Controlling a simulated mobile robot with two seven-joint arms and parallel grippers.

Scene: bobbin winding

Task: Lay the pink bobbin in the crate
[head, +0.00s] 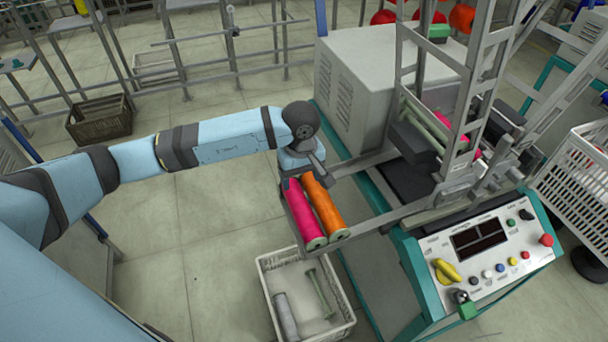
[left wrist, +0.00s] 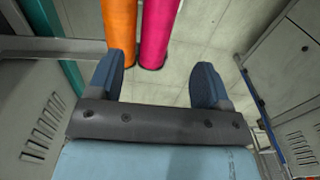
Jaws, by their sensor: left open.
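The pink bobbin (head: 300,212) lies beside an orange bobbin (head: 324,204) on a narrow tray of the machine in the head view. Both run side by side and tilt down toward the crate. The white crate (head: 270,292) stands on the floor just below them. My left gripper (head: 303,168) is at the upper end of the two bobbins, its fingers partly hidden in the head view. My right gripper is out of view.
A grey bobbin (head: 285,317) and a pale green bare bobbin (head: 319,294) lie in the crate. The control panel (head: 483,255) and machine frame stand to the right. A dark crate (head: 100,119) is on the floor at left. Floor left of the white crate is clear.

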